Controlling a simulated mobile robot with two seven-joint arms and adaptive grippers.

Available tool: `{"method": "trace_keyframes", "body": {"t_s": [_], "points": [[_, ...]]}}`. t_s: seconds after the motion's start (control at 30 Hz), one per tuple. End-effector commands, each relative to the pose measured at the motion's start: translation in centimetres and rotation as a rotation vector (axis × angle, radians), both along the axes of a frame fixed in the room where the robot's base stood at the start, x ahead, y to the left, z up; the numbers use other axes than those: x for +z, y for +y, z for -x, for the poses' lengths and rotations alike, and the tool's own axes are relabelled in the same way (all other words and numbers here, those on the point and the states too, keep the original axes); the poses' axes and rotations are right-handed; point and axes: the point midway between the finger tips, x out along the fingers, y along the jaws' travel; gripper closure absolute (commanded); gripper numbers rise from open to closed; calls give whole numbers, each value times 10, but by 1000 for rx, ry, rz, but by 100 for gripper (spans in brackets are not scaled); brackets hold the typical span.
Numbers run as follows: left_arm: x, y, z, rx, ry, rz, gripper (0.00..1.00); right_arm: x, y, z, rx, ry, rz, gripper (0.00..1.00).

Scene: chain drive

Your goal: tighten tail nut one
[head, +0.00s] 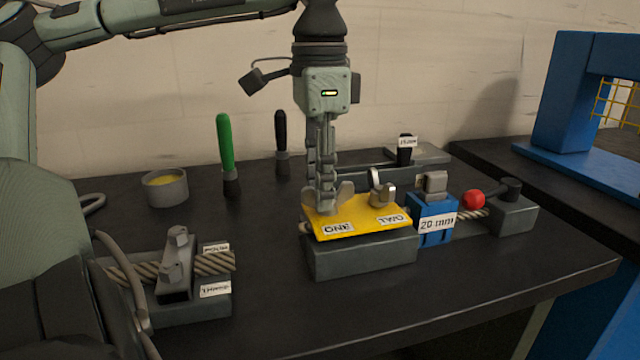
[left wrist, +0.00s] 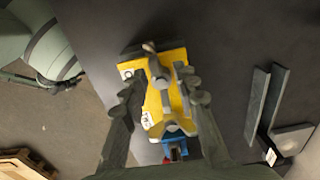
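A yellow plate (head: 350,222) lies on a dark block, with labels ONE and TWO on its front edge. Tail nut one (head: 343,197) is a grey wing nut at the ONE end. Another wing nut (head: 382,190) stands at the TWO end. My left gripper (head: 322,203) points straight down over nut one, its fingertips close to the nut and partly hiding it. In the left wrist view the left gripper's fingers (left wrist: 160,84) are spread apart over the yellow plate (left wrist: 178,102); contact with the nut cannot be made out. My right gripper is out of view.
A blue 20 mm block (head: 432,226), a red ball (head: 473,199) and rope lie right of the plate. Behind stand a green-handled tool (head: 226,150), a black-handled one (head: 281,140) and a cup (head: 165,188). A clamped rope (head: 215,262) sits front left. The front right tabletop is clear.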

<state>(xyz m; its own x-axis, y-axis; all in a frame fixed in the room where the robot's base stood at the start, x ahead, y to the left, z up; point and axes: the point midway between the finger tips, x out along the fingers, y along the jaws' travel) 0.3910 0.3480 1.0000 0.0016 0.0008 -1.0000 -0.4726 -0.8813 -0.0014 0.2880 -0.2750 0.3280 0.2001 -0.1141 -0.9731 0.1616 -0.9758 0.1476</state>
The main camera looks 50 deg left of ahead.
Motion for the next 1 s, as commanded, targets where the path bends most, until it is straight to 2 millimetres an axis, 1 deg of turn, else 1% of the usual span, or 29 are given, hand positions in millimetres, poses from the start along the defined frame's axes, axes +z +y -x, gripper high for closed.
{"method": "trace_keyframes", "body": {"t_s": [0.17, 0.4, 0.5, 0.6, 0.7, 1.0], "points": [[30, 0, -1, 2, -4, -1, 71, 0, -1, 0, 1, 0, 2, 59], [81, 0, -1, 1, -4, 1, 71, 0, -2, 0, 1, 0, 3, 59], [97, 0, -1, 1, -4, 0, 71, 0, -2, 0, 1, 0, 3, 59], [109, 0, -1, 1, -4, 0, 71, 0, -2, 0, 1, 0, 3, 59], [114, 0, 0, 0, -4, 1, 71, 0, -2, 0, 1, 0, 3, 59], [116, 0, 0, 0, -4, 0, 71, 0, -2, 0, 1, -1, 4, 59]]}}
